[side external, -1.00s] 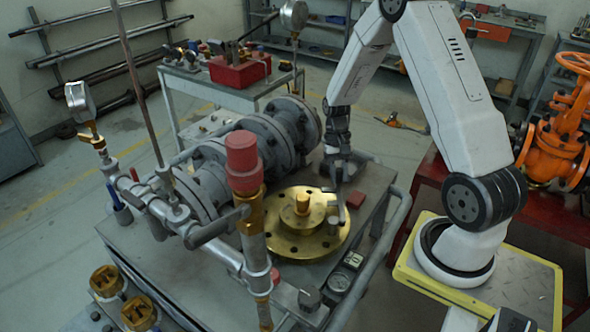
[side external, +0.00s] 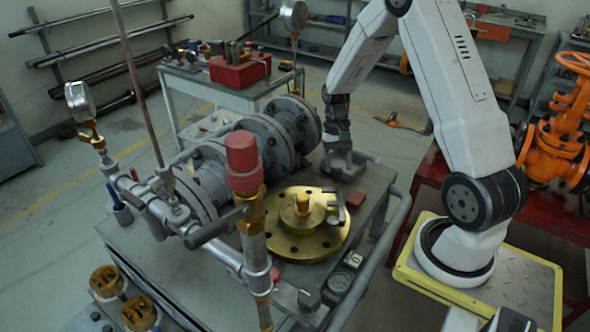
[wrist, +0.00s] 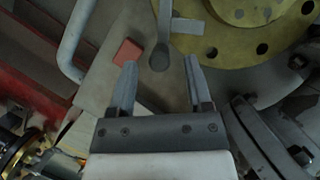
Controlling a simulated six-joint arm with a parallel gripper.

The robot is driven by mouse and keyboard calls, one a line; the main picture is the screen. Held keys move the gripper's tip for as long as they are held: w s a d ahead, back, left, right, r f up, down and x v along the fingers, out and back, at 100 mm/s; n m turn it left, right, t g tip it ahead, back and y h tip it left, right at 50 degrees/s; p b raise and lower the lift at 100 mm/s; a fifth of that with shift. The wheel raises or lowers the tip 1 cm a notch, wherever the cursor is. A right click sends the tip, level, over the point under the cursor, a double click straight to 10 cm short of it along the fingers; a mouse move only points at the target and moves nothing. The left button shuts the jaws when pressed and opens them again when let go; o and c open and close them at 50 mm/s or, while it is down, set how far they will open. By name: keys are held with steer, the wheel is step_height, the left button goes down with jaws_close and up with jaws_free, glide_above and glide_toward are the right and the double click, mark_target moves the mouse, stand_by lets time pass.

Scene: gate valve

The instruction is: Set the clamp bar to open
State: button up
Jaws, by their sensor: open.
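The clamp bar appears to be the small grey bar (side external: 341,207) at the right edge of the brass flange (side external: 300,246). In the wrist view the grey bar (wrist: 164,20) has a rounded end and a short crosspiece beside the flange. My gripper (side external: 343,172) is behind the flange in the side view, low over the bench top. In the wrist view my gripper (wrist: 161,63) is open and empty. The bar's rounded end lies near the gap between the fingertips. I cannot tell whether either finger touches it.
A grey flanged pipe body (side external: 265,140) stands to the left. A grey handrail (side external: 385,235) runs along the bench's right edge.

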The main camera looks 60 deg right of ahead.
steer(key=shift+v, duration=2.45)
steer(key=s+a+r+n+t+h, duration=0.1)
steer(key=s+a+n+t, duration=0.1)
steer(key=a, duration=0.8)
steer(key=s+a+r+n+t+h, duration=0.2)
steer(key=s+a+n+t, duration=0.1)
steer(key=a+n, duration=0.4)
steer(key=a, duration=0.3)
steer(key=shift+t, duration=0.4)
